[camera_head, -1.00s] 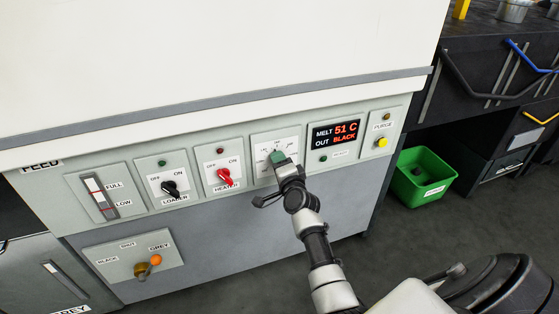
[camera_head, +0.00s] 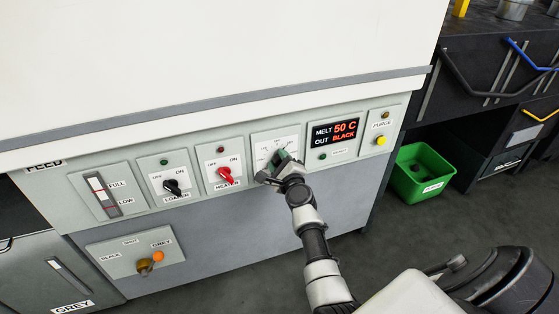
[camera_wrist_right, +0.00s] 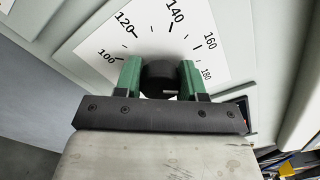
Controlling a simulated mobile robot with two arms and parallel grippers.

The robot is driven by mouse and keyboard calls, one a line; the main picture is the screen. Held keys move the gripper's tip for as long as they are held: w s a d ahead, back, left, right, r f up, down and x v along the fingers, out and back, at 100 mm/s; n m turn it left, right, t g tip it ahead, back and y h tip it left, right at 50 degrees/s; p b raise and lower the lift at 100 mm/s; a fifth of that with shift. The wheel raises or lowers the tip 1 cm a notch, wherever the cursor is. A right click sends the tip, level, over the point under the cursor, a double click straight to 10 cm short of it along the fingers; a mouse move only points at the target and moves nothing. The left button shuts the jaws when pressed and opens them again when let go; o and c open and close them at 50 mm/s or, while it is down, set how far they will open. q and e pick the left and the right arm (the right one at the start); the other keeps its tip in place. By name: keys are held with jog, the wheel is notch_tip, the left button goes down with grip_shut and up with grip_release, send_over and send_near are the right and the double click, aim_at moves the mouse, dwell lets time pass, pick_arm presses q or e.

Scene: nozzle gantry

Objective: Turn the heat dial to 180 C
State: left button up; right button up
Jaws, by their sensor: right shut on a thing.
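The heat dial is a black knob (camera_wrist_right: 160,76) in the middle of a white scale plate (camera_wrist_right: 100,42) marked 100, 120, 140, 160 and 180. My right gripper (camera_wrist_right: 160,84) is shut on the knob, one green finger at each side. Which mark the knob points to cannot be told; a small pale mark shows low on its face. In the head view the plate (camera_head: 264,142) is on the grey panel and my right gripper (camera_head: 284,160) covers the knob. My left gripper is not in view.
Left of the dial are the red heater switch (camera_head: 225,174) and black loader switch (camera_head: 173,187). Right of it is the yellow purge button (camera_head: 380,141). A green bin (camera_head: 422,172) stands on the floor at right.

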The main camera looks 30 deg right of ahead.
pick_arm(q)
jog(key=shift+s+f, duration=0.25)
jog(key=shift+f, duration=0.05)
pick_arm(e)
jog(key=shift+m, duration=0.7)
jog(key=o, duration=0.9)
